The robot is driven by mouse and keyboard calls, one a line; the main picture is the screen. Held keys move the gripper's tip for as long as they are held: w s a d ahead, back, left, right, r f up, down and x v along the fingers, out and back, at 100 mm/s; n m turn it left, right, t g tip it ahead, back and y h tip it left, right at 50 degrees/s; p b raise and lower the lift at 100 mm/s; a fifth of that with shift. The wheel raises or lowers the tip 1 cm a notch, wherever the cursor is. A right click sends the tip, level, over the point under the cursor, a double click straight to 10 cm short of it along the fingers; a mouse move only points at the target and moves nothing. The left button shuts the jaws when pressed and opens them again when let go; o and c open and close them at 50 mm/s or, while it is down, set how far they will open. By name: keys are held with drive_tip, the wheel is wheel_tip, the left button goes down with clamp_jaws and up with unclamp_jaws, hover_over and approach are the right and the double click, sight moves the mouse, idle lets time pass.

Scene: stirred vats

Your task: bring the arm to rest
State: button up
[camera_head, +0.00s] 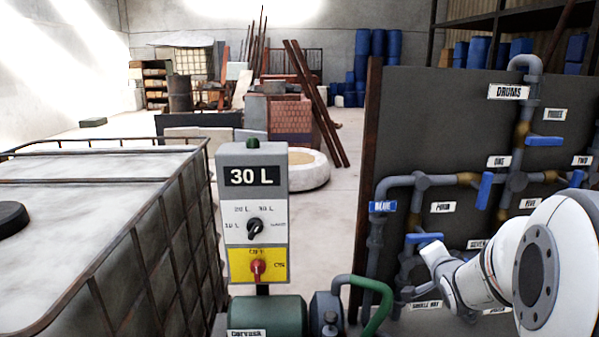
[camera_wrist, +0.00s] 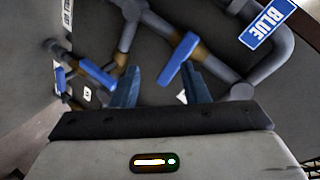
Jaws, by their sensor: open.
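My white arm (camera_head: 545,265) reaches in from the right in the head view, in front of the dark pipe panel (camera_head: 440,110). My gripper (camera_wrist: 159,76) shows in the wrist view, its two bluish fingers apart with nothing held between them. A blue valve lever (camera_wrist: 178,60) appears just beyond the fingertips, close to the right finger; I cannot tell the exact gap. The blue "BLUE" label (camera_wrist: 268,22) is at the upper right of the wrist view, and it also shows in the head view (camera_head: 382,207). In the head view my gripper's fingers cannot be made out.
Pipes with blue levers (camera_head: 485,190) cover the panel close to my arm. A control box (camera_head: 253,212) reading "30 L" stands left of the panel, above a green pump (camera_head: 268,315). A caged white tank (camera_head: 90,220) fills the left.

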drive_tip(key=s+a+f+n+g+y, duration=0.1)
drive_tip(key=s+a+n+g, duration=0.4)
drive_tip(key=s, duration=0.8)
drive_tip(key=s+a+f+n+g+y, duration=0.1)
drive_tip(key=s+a+n+g, duration=0.4)
drive_tip(key=s+a+n, duration=0.3)
drive_tip(key=s+a, duration=0.3)
drive_tip(key=s, duration=0.1)
drive_tip(key=shift+s, duration=0.35)
drive_tip(key=shift+f, duration=0.1)
